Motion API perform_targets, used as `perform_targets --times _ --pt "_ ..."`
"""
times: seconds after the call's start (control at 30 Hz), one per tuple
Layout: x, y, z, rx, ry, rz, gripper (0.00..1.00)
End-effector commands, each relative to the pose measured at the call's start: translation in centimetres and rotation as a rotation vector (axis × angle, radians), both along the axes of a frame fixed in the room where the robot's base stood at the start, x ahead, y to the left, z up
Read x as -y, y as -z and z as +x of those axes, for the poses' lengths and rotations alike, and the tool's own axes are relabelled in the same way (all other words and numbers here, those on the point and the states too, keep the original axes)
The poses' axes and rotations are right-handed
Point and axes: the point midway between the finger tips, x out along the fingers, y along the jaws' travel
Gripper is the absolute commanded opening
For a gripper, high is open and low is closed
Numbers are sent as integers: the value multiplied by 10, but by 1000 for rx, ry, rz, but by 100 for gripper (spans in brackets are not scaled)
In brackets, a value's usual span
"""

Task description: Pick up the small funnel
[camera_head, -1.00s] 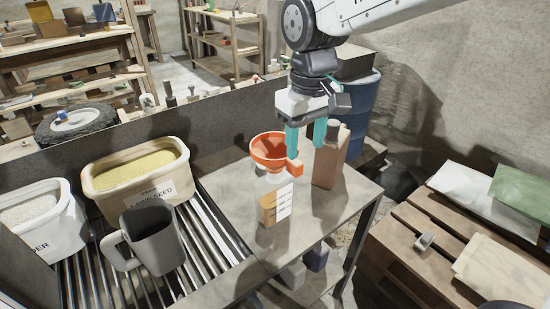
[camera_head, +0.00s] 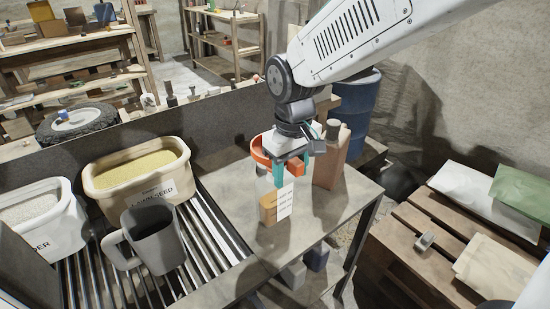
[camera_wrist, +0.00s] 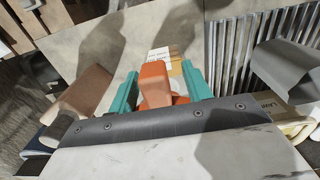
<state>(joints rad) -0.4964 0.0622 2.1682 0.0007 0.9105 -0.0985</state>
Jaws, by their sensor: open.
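The orange funnel (camera_head: 257,155) sits in the top of a clear bottle with amber contents (camera_head: 268,208) and a white label, on the grey table. My gripper (camera_head: 292,176) is over the funnel's right side, pointing down, and hides much of it. In the wrist view the funnel's orange block-like handle (camera_wrist: 154,80) lies between my two teal fingers (camera_wrist: 160,72). The fingers are open, one on each side of it, with a gap visible on the right; contact on the left is hard to tell.
A brown jug (camera_head: 330,165) stands close on the right of my gripper. A grey pitcher (camera_head: 154,240) and a tub of yellow seed (camera_head: 112,180) are on the rollers at left. The table's front right (camera_head: 325,208) is clear.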

Motion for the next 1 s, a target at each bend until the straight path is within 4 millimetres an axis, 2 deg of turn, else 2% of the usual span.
perform_targets --times 0.03,0.1,0.2,0.6,0.77,0.9,1.0 --pt "0 0 0 0 0 0 43" --pt "0 0 0 0 0 0 24" --pt "0 0 0 0 0 0 0" --pt "0 -4 0 0 0 0 0" --pt "0 -17 0 3 0 1 0" --pt "0 -36 0 3 0 1 0" --pt "7 -38 -17 1 0 0 0"
